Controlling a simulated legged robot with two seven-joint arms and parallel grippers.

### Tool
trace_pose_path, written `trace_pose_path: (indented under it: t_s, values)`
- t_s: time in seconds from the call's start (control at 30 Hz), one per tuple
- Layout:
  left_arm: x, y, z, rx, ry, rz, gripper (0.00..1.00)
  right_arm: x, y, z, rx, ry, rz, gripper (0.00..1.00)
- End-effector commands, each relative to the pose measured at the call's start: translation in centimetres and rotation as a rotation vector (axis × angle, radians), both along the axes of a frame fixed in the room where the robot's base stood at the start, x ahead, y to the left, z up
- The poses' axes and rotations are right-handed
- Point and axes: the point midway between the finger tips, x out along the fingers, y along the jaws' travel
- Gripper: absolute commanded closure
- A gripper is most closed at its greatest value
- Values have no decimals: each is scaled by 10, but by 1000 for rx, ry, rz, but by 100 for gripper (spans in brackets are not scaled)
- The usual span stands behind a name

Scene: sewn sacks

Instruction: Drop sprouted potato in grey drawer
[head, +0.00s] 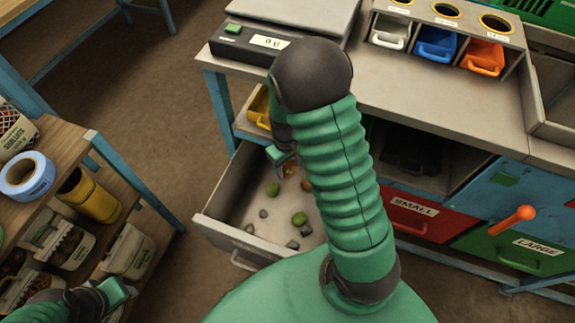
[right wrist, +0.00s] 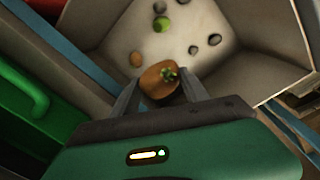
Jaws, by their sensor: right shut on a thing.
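The sprouted potato (right wrist: 160,80), brown with a green sprout tuft, sits between the fingers of my right gripper (right wrist: 158,92) in the right wrist view. That gripper is shut on it. In the head view my right gripper (head: 284,158) is over the open grey drawer (head: 222,222), and the potato (head: 290,170) is mostly hidden by the arm. The drawer also shows beneath the potato in the right wrist view (right wrist: 225,50). My left gripper (head: 116,292) is at the lower left, over the wooden shelf; its finger gap is unclear.
Green potatoes (head: 299,218), a brown one (right wrist: 136,59) and several grey stones (head: 305,230) lie in the drawer. A red SMALL drawer (head: 425,218) and a green LARGE drawer (head: 500,245) are at right. The workbench (head: 440,90) stands behind.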

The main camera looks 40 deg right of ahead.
Motion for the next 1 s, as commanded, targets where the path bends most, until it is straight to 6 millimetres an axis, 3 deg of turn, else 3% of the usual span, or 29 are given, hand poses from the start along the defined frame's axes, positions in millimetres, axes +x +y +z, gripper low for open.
trace_pose_path:
  t_s: [0.03,0.3,0.33,0.5,0.83,1.0]
  values:
    - [0,0,-8,0,0,-1,64,0,-1,-7,0,-1,-2,89]
    - [0,0,-6,0,-1,-1,64,0,1,-5,-2,-1,-1,89]
    - [0,0,-6,0,-1,-1,64,0,1,-5,-3,-1,-1,43]
    - [0,0,-6,0,-1,-1,64,0,1,-5,-2,-1,-1,22]
    - [0,0,-4,0,-1,-1,64,1,0,-1,-2,-2,-1,22]
    - [0,0,11,0,-1,-1,64,2,2,32,-2,-6,-1,22]
